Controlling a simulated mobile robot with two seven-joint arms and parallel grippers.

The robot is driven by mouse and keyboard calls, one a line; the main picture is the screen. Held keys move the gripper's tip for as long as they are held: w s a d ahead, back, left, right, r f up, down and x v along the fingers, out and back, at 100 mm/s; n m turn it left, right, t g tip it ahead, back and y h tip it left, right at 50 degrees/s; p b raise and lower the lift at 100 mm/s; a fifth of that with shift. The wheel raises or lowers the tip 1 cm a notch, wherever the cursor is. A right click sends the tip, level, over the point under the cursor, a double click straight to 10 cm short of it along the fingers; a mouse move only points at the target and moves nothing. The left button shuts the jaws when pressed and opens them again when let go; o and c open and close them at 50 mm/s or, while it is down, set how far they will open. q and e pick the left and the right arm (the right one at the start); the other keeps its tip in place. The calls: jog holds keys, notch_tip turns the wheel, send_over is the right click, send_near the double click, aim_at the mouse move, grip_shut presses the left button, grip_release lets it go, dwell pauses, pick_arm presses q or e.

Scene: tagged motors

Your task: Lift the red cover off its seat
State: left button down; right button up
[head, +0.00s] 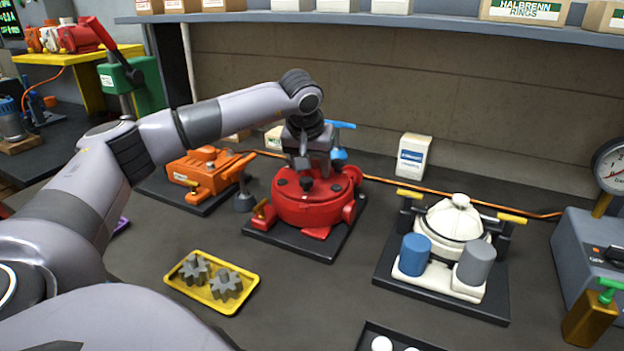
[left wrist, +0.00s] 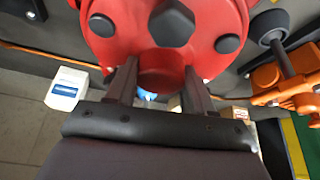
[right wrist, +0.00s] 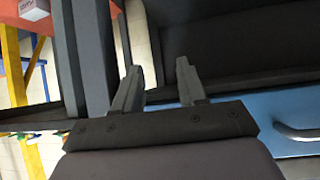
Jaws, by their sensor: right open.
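The red cover (head: 300,204) is a round red housing top with several dark round studs, seated on a red body over a black base plate (head: 285,242). It also fills the top of the left wrist view (left wrist: 130,40), with a dark many-sided knob (left wrist: 172,24) at its middle. My left gripper (head: 310,170) points down over the cover. In the left wrist view its two fingers (left wrist: 160,80) stand apart, with red surface showing between them; I cannot tell whether they touch it. My right gripper (right wrist: 158,75) is open and empty, away from the cover.
An orange motor (head: 205,172) stands left of the red one, a white motor (head: 452,222) right. A yellow tray (head: 240,296) with grey gears lies in front. A white box (head: 413,157) and an orange cable are behind; a shelf (head: 400,22) runs above.

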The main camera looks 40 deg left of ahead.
pick_arm(q)
jog(key=shift+w+r, duration=0.1)
jog(key=shift+r, duration=0.1)
jog(key=shift+r, duration=0.15)
jog(key=shift+r, duration=0.6)
notch_tip(320, 180, up, 17)
jog(key=p, duration=0.1)
notch_tip(320, 180, up, 4)
jog(key=p, duration=0.3)
send_over(313, 163)
jog(key=shift+r, duration=0.2)
jog(key=shift+a, duration=0.1)
